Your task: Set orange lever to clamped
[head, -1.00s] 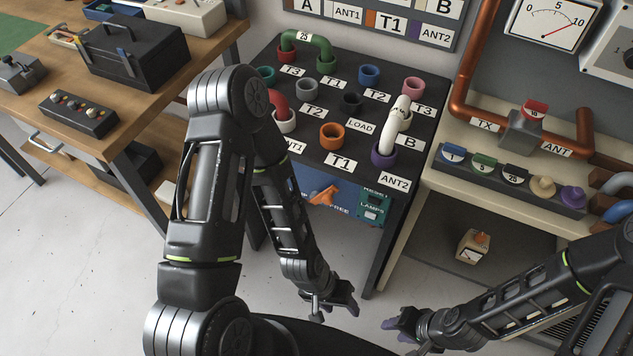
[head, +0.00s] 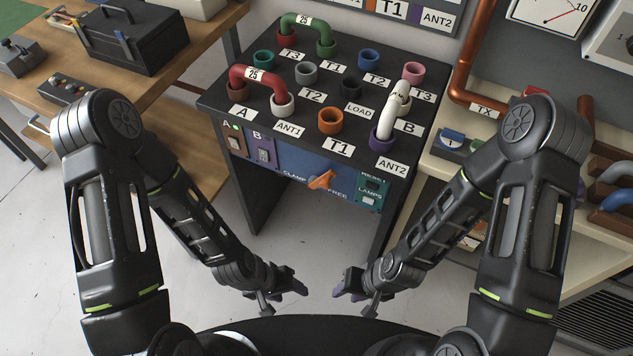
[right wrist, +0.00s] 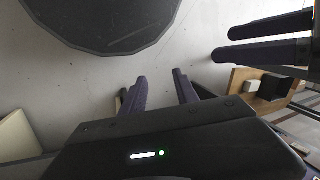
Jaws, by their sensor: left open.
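The orange lever (head: 321,180) is on the blue front panel of the dark patch rack, between the printed words CLAMP and FREE. It sits at a slant; I cannot tell for sure which word it points to. My left gripper (head: 292,287) is below and in front of the panel, empty and clear of the lever. Its open fingers also show in the right wrist view (right wrist: 268,40). My right gripper (head: 345,286) faces it from the right, also low and away from the lever. In the right wrist view its two fingers (right wrist: 160,90) stand apart with nothing between them.
The rack top (head: 285,140) carries coloured sockets and red, green and white U-links. Switches A and B (head: 262,155) are left of the lever, a RESET and LAMPS panel (head: 372,190) right. A wooden bench (head: 215,50) stands left, a cream shelf (head: 440,165) right.

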